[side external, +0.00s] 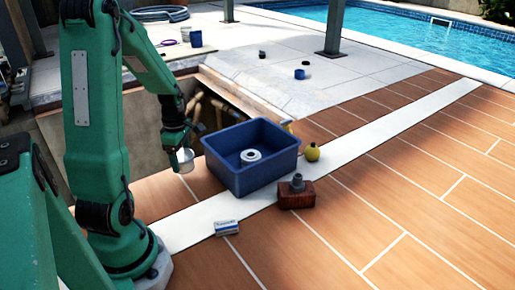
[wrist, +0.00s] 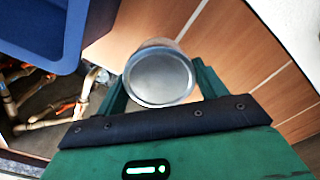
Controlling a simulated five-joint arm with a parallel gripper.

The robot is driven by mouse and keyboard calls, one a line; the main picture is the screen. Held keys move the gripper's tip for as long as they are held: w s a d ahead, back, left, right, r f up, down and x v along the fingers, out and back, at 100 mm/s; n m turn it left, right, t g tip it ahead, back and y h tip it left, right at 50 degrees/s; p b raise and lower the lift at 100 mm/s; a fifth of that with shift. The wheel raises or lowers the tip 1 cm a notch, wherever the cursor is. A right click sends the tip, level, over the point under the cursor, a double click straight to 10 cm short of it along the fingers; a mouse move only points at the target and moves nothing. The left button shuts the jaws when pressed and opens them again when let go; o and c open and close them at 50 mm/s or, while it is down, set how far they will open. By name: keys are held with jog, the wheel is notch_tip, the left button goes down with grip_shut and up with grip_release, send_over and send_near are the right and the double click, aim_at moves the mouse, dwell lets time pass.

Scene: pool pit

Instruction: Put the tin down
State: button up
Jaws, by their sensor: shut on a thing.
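My gripper (side external: 179,148) is shut on a silver tin (side external: 184,161) and holds it just left of the blue crate (side external: 262,179). In the wrist view the round, dull grey lid of the tin (wrist: 160,78) shows between the gripper's green fingers. The tin appears to be held above the tiled deck (side external: 165,191), but its exact height is hard to tell. In the wrist view the blue crate (wrist: 55,30) is at the upper left, apart from the tin.
A white roll-shaped thing (side external: 251,156) lies in the crate. Beside the crate are a yellow round thing (side external: 312,152), a brown block with a grey top (side external: 297,193) and a small blue-white box (side external: 226,228). An open pit with pipes (side external: 205,105) lies behind.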

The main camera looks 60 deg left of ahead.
aim_at(183, 165)
jog(key=shift+f, duration=0.1)
jog(key=shift+f, duration=1.8)
jog(key=o, duration=1.1)
jog(key=shift+f, duration=0.15)
jog(key=shift+c, duration=0.2)
jog(key=shift+r, duration=6.2)
